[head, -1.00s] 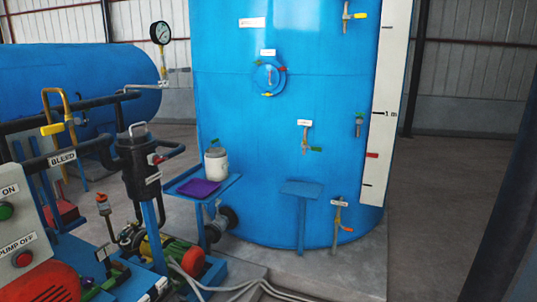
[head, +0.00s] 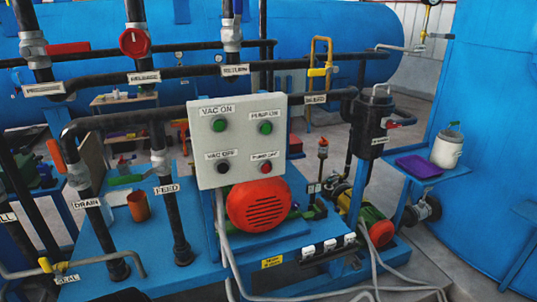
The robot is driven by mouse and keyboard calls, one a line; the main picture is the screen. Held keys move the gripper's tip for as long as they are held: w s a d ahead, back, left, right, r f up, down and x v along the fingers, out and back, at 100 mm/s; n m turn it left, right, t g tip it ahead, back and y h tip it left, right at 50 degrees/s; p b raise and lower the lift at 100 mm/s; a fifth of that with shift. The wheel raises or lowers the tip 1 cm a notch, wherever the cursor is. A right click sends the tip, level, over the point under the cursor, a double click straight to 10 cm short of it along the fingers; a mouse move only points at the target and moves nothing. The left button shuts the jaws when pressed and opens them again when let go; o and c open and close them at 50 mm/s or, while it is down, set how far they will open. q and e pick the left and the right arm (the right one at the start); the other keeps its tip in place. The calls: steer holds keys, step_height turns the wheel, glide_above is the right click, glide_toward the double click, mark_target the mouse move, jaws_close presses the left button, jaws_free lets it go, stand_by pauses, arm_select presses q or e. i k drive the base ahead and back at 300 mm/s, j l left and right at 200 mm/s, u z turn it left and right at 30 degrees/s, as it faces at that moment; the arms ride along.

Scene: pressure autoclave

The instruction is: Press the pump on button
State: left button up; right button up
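The grey control box (head: 238,142) stands near the middle of the head view, its front facing me. The green pump on button (head: 265,128) is at its upper right, under a PUMP ON label (head: 265,115). The green vac on button (head: 219,125) is to its left. Below are the black vac off button (head: 222,167) and the red pump off button (head: 265,169). Nothing covers the buttons. I can make out neither of my grippers in this view.
A red motor cover (head: 259,204) bulges out below the box. Black pipes (head: 190,72) run behind and above it. An orange cup (head: 138,206) stands on the blue skid (head: 170,262) at left. Hoses (head: 225,245) hang below the box. A blue tank (head: 490,110) stands at right.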

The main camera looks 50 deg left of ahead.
mark_target(266, 129)
steer(key=u, duration=1.75)
